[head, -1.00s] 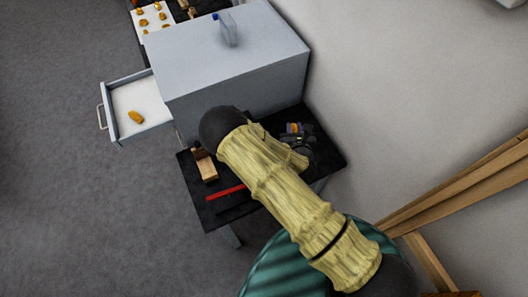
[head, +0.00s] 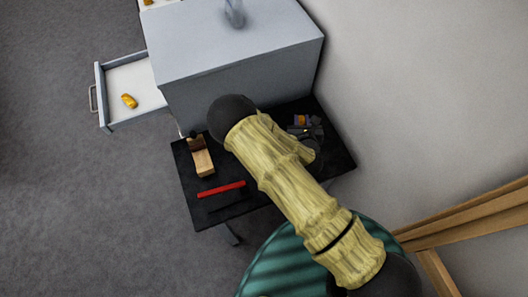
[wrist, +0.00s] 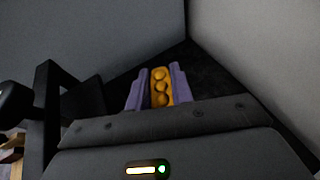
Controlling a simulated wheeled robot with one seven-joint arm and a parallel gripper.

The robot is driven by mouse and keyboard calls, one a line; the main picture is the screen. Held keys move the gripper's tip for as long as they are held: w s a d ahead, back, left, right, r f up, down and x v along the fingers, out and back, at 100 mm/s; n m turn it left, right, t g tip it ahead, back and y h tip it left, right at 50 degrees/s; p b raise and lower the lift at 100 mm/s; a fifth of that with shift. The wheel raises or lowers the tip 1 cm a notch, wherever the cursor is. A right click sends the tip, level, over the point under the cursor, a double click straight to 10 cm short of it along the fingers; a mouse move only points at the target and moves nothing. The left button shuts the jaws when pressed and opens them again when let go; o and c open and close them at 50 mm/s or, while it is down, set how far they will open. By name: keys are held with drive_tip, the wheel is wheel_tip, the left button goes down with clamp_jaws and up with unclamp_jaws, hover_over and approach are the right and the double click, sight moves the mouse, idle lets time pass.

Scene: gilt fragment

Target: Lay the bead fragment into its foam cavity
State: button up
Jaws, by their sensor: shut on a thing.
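The bead fragment (wrist: 161,87), gold with a row of round beads, is held between the two purple fingers of my gripper (wrist: 158,88) in the wrist view. In the head view my gripper (head: 306,122) is small and dark over the right part of the black table, partly hidden by my arm. White foam (head: 137,88) lines the open drawer at the left. One gold piece (head: 129,101) lies on this foam. I cannot make out an empty cavity there.
A grey cabinet (head: 235,55) with a clear bottle (head: 234,12) on top stands behind the black table (head: 235,208). A wooden brush (head: 202,160) and a red bar (head: 221,190) lie on the table. A wall is at the right; grey floor is open at the left.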

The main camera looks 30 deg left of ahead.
drive_tip(key=shift+f+b, duration=3)
drive_tip(key=shift+f, duration=0.15)
drive_tip(key=shift+f+b, duration=1.65)
drive_tip(key=shift+f, duration=0.2)
drive_tip(key=shift+f, duration=0.1)
drive_tip(key=o, duration=0.9)
drive_tip(key=shift+o, duration=0.2)
